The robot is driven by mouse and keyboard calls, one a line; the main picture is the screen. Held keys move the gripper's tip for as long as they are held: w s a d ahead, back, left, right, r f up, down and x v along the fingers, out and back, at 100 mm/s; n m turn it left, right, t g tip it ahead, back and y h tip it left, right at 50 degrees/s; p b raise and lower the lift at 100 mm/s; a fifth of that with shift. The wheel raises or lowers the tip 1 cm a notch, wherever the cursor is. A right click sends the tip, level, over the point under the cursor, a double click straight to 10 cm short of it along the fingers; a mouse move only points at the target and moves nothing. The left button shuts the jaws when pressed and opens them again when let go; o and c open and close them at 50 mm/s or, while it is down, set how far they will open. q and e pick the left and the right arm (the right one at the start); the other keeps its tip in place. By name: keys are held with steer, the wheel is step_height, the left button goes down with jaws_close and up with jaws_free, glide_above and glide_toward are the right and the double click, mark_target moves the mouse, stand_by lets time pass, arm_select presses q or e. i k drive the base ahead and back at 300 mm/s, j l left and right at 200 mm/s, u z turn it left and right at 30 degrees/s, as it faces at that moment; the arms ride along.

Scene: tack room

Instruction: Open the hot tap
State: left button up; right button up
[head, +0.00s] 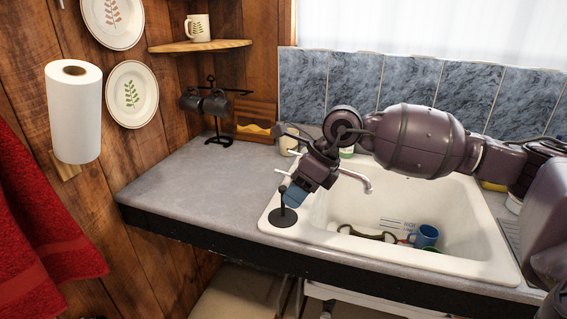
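The tap's pale metal spout (357,179) curves over the back left of the white sink (468,255). Small pale, handle-like pieces (282,172) show just left of my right gripper. I cannot tell which one is the hot tap, and no hot or cold marking is readable. My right gripper (295,190) reaches in from the right and points down over the sink's left rim, in front of the tap body. It hides most of the tap. Its fingertips are too small and overlapped to tell their opening or any contact. My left gripper is not in view.
A dark round-based piece with an upright stem (283,216) is at the sink's left corner. A blue mug (424,236) and other dishes lie in the sink. A black mug stand (214,108) is at the back left. The grey counter (195,180) is clear in front.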

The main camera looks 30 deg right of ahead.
mark_target(278, 171)
steer(key=i+l, duration=0.7)
steer(key=i, duration=0.1)
